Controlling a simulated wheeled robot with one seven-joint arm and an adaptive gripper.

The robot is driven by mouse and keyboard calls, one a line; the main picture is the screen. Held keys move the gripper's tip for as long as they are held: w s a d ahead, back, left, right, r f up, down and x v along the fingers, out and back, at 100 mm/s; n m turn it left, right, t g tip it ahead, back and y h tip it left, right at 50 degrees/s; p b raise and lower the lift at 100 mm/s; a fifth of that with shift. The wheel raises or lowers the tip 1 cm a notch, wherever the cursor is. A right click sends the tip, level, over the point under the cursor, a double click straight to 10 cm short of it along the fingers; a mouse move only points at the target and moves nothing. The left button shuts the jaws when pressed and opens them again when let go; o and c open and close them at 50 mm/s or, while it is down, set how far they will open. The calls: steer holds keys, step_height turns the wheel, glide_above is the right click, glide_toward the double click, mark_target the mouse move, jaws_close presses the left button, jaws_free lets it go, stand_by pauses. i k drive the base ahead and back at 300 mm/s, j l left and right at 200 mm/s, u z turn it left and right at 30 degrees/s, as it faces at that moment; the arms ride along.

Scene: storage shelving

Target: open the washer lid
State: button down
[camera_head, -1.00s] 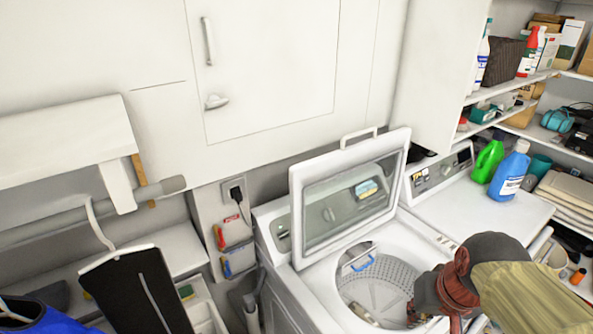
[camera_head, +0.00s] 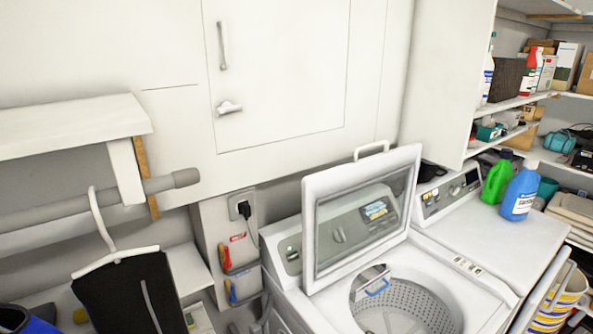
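The washer (camera_head: 470,290) is a white top-loader in the lower right of the head view. Its lid (camera_head: 311,235) stands raised, tilted back near upright, with a glass pane and a handle (camera_head: 371,150) on its top edge. The control panel shows through the glass. My gripper and arm are not in view.
A second white machine (camera_head: 500,238) stands to the right with a green bottle (camera_head: 496,180) and a blue bottle (camera_head: 520,192) on top. Shelves with goods fill the far right. A dark garment (camera_head: 125,290) hangs at lower left.

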mark_target(318, 187)
steer(key=i+j, duration=0.1)
steer(key=j, duration=0.3)
steer(key=i+j+u, duration=0.1)
steer(key=j, duration=0.25)
steer(key=i+j, duration=0.15)
steer(key=j, duration=0.25)
